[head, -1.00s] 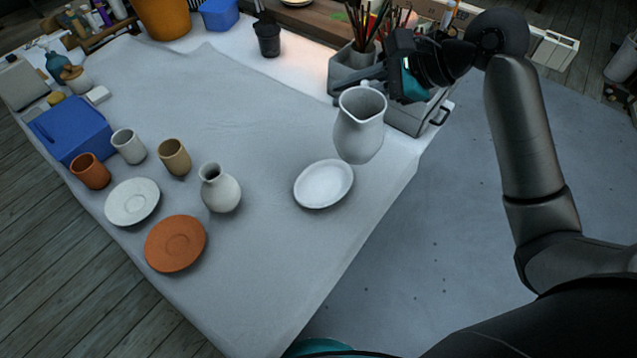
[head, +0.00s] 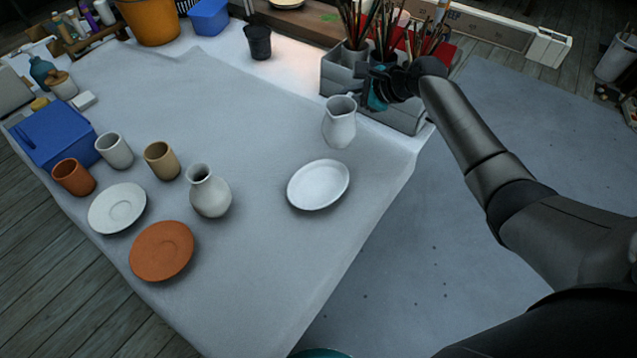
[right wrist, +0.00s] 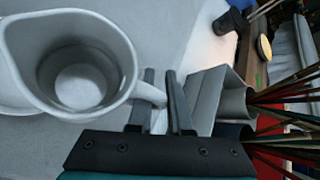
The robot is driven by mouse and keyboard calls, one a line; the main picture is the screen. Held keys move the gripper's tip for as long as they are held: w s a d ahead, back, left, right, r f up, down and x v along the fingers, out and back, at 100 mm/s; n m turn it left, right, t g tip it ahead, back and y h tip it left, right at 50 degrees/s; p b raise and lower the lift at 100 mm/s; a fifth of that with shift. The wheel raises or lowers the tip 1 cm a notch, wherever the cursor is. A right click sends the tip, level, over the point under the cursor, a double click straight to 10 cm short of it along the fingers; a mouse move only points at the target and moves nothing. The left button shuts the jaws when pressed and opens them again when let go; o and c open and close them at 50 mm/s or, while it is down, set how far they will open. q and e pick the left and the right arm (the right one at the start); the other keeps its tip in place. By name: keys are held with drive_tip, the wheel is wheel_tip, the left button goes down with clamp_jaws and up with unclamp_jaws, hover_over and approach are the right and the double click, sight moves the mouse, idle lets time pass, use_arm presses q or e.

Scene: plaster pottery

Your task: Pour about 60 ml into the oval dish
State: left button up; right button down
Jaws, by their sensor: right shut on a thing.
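A pale grey pitcher (head: 339,128) is upright on or just above the table, behind the oval dish; I cannot tell if it touches the cloth. My right gripper (head: 360,97) is shut on the pitcher's handle from the right. In the right wrist view the fingers (right wrist: 160,100) close around the handle beside the pitcher (right wrist: 122,55). A paler round patch shows deep inside it; whether it is liquid is unclear. The white oval dish (head: 318,185) lies on the table in front of the pitcher and looks empty. My left gripper is not in view.
A grey caddy (head: 395,117) with brushes stands close behind the right gripper. A round white vase (head: 209,192), terracotta plate (head: 161,251), white plate (head: 117,208) and several cups stand left. The cloth (head: 250,280) in front of the dish is clear.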

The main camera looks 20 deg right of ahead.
sight(347, 107)
drive_tip(key=shift+m+t+h, duration=0.3)
drive_tip(key=shift+m, duration=0.2)
drive_tip(key=d+f, duration=0.1)
drive_tip(key=w+d+f, duration=0.1)
drive_tip(key=f, duration=0.1)
drive_tip(key=w+d+f, duration=0.1)
drive_tip(key=shift+d+f+b, duration=0.1)
drive_tip(key=shift+f+b, duration=0.1)
drive_tip(key=shift+b, duration=0.2)
drive_tip(key=shift+w+d+f, duration=0.15)
drive_tip(key=shift+d+f, duration=0.3)
